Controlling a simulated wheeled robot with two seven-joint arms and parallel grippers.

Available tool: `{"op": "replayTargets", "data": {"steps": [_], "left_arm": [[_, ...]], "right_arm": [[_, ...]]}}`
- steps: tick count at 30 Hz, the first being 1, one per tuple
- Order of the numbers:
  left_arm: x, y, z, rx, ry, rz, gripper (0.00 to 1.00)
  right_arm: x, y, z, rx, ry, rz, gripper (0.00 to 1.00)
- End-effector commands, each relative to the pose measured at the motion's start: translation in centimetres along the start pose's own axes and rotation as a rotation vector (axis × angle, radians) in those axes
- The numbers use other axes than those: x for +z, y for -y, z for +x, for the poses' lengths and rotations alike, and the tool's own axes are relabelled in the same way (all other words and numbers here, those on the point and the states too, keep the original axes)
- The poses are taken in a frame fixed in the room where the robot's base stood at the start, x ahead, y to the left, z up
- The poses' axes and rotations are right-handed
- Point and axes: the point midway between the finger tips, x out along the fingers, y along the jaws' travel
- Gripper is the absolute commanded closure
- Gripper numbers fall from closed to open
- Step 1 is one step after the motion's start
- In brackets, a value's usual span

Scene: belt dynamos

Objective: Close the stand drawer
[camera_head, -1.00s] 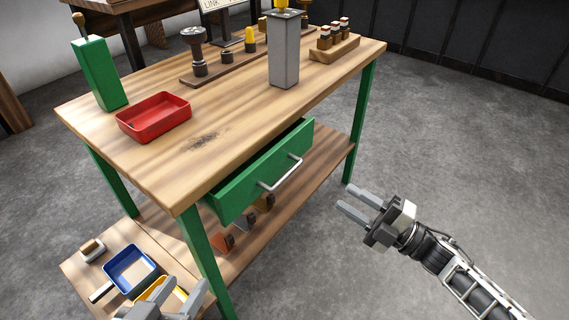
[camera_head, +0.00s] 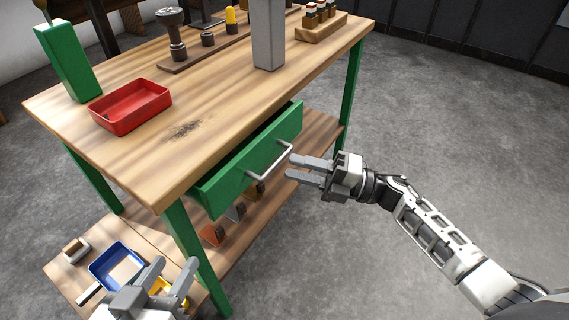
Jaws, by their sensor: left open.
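The stand is a wooden-topped table (camera_head: 150,145) with green legs. Its green drawer (camera_head: 232,180) stands partly pulled out under the top, with a metal bar handle (camera_head: 270,166) on its front. My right gripper (camera_head: 291,171) comes in from the right and is open. Its fingertips point left at the handle's right end, very close to it; I cannot tell whether they touch. My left gripper (camera_head: 172,279) is at the bottom left, open and empty, in front of the lower side bench. The drawer's inside is mostly hidden under the top.
A red tray (camera_head: 130,108), a green block (camera_head: 66,62), a grey post (camera_head: 268,35) and wooden racks stand on the top. A blue tray (camera_head: 104,280) and a yellow tray (camera_head: 160,286) sit on the low bench (camera_head: 60,268). The floor to the right is clear.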

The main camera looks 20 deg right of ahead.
Motion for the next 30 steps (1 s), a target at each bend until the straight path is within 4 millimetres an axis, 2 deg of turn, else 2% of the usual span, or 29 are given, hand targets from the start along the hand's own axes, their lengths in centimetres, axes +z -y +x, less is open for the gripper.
{"op": "replayTargets", "data": {"steps": [3,7,18,21,22,30], "left_arm": [[0.0,0.0,0.0,0.002,-0.005,-0.003,0.56],[0.0,-0.1,0.0,0.004,-0.006,-0.007,0.56],[0.0,-0.1,0.0,0.005,-0.006,-0.009,0.56],[0.0,-0.1,0.0,0.006,-0.006,-0.009,0.56],[0.0,-0.1,0.0,0.006,-0.006,-0.009,0.56],[0.1,-0.1,0.0,0.007,-0.006,-0.01,0.56]], "right_arm": [[0.0,0.0,1.9,0.003,-0.001,0.0,0.68],[0.0,0.0,3.0,0.001,0.0,0.0,0.68],[0.0,0.0,3.5,0.0,0.0,0.001,0.68],[0.0,0.0,3.5,0.0,0.0,0.001,0.95],[0.0,0.0,3.5,0.0,0.0,0.001,1.0],[0.5,0.1,3.5,-0.001,0.014,-0.002,1.0]]}}
